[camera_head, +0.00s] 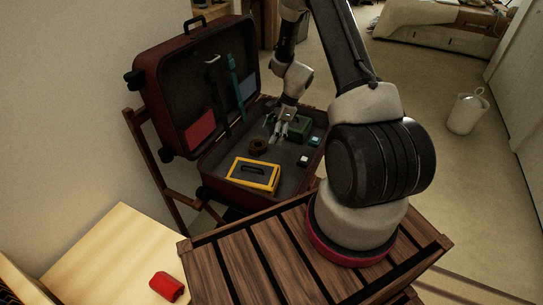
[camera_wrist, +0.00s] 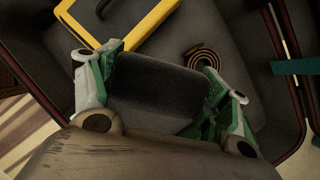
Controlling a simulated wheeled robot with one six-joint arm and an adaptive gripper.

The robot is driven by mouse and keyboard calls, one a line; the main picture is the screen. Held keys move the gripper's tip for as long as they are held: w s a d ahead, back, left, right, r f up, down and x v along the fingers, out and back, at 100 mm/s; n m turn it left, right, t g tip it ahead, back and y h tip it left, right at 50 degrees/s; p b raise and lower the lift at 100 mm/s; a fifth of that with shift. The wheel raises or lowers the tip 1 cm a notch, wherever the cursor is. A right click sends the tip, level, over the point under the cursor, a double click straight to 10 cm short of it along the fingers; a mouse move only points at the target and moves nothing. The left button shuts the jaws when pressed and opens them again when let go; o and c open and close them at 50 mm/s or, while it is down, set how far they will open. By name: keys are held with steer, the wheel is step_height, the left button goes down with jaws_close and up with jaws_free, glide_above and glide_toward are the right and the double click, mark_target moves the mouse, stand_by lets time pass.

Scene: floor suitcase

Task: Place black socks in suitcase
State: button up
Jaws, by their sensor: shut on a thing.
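The dark red suitcase (camera_head: 222,160) stands open on a wooden rack, with its lid raised at the back left. My gripper (camera_head: 279,131) is low over the right back part of its base. In the wrist view my gripper (camera_wrist: 160,66) has its green-sided fingers on both sides of a dark, ribbed bundle, which looks like the black socks (camera_wrist: 157,90), and is shut on it. The suitcase lining (camera_wrist: 235,35) lies beneath. In the head view I cannot make out the socks clearly. Whether they touch the suitcase floor I cannot tell.
In the suitcase base are a yellow-framed case (camera_head: 252,175), a coiled brown belt (camera_head: 258,146), a green box (camera_head: 298,128) and small items at the right. A slatted wooden crate (camera_head: 265,245) stands in front. A red object (camera_head: 167,286) lies on the pale table.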

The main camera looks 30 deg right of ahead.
steer(key=d+f+m+t+h, duration=0.2)
steer(key=d+f+m+t, duration=0.15)
steer(key=d+m, duration=0.4)
glide_above(285, 159)
steer(key=s+d, duration=0.1)
steer(key=shift+m+g, duration=0.35)
steer(key=f, duration=0.5)
steer(key=shift+s+f, duration=0.2)
steer(key=shift+f, duration=2.55)
steer(key=shift+f, duration=0.1)
steer(key=o, duration=1)
